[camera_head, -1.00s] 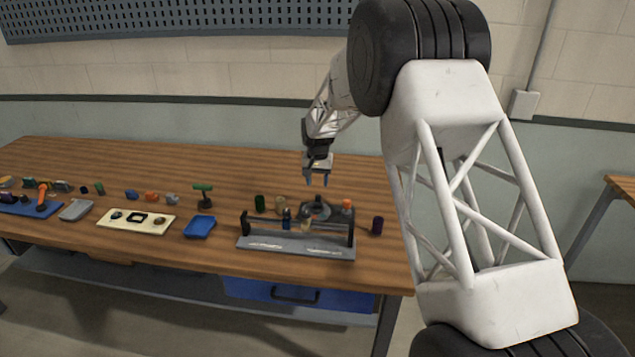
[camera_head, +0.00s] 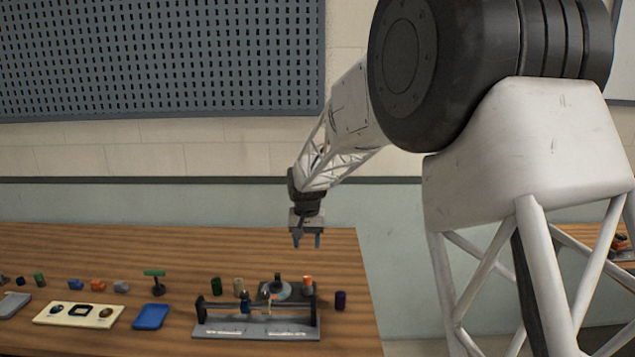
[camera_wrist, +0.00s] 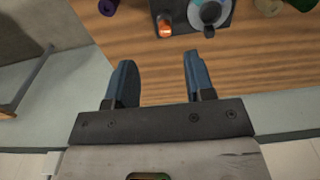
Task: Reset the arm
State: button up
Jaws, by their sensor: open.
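My gripper (camera_head: 307,241) hangs in the air above the back part of the wooden table (camera_head: 90,243), near its right end. Its two blue fingers point down, apart, with nothing between them. In the wrist view my gripper (camera_wrist: 157,80) also shows open and empty, with bare wood and the table's edge beyond the fingers. The grey roller stand (camera_head: 257,328) is on the table below and in front of the gripper, not touching it.
Around the stand are a green roller (camera_head: 216,286), a beige roller (camera_head: 239,286), an orange-topped piece (camera_head: 308,284) and a purple roller (camera_head: 340,300). A blue tray (camera_head: 151,316) and a cream tray (camera_head: 50,314) lie left. A pegboard (camera_head: 160,60) hangs on the wall behind.

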jog(key=s+d+r, duration=0.4)
jog(key=s, duration=0.3)
jog(key=s+d+r+t, duration=0.1)
jog(key=s+d+r, duration=0.2)
jog(key=s+d, duration=0.3)
jog(key=s+d+r, duration=0.3)
jog(key=s+r, duration=0.1)
jog(key=s, duration=0.4)
jog(key=s+d+f, duration=0.1)
jog(key=s+d, duration=0.2)
jog(key=s, duration=0.6)
jog(key=s+d+f, duration=0.1)
jog(key=s+d, duration=0.1)
jog(key=s, duration=0.7)
jog(key=s+d+f+t, duration=0.1)
jog(key=s+d, duration=0.2)
jog(key=s, duration=0.7)
jog(key=shift+d, duration=0.3)
